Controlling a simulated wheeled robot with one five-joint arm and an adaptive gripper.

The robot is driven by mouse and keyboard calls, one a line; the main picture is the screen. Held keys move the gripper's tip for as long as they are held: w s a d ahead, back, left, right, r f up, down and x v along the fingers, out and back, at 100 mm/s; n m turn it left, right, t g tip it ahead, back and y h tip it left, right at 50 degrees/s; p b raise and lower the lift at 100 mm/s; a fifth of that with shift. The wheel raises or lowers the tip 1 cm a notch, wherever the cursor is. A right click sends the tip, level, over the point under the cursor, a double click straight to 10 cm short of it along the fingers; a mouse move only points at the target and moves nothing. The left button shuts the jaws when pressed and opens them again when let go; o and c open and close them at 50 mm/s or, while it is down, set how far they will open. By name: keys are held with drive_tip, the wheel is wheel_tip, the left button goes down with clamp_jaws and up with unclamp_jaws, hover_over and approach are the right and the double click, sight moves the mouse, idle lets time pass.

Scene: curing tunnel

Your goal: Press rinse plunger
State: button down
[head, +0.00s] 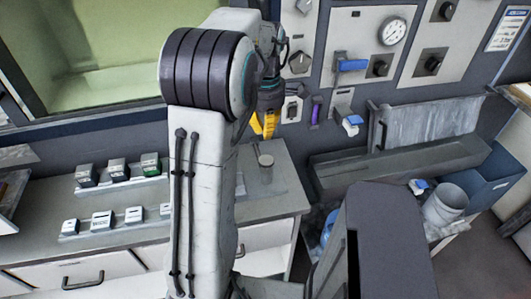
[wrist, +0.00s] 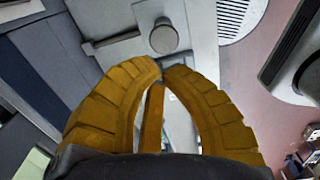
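My gripper (head: 263,125) is in front of the back panel, above the counter, with its yellow fingers pointing down in the head view. In the wrist view my gripper (wrist: 163,68) has its two curved fingertips together, with nothing seen between them. A round grey knob (wrist: 163,38) stands on a pale plate just beyond the fingertips. It looks like a push plunger, but I cannot tell for sure that it is the rinse plunger. In the head view, a small box with a dark knob (head: 292,109) sits right of the fingers. Contact cannot be told.
A purple handle (head: 316,112), a blue-tipped lever (head: 351,125) and a blue handle (head: 351,65) are on the panel to the right. A clear cup (head: 265,169) stands on the counter (head: 275,203) below. A grey trough (head: 400,165) and a white bucket (head: 445,204) are further right.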

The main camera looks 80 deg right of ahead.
sight(265, 158)
wheel_tip(265, 158, down, 9)
drive_tip(key=shift+r+p, duration=0.1)
drive_tip(key=shift+p, duration=0.3)
idle(0.4)
wheel_tip(265, 158, down, 3)
drive_tip(key=b, duration=0.2)
drive_tip(key=shift+b, duration=0.35)
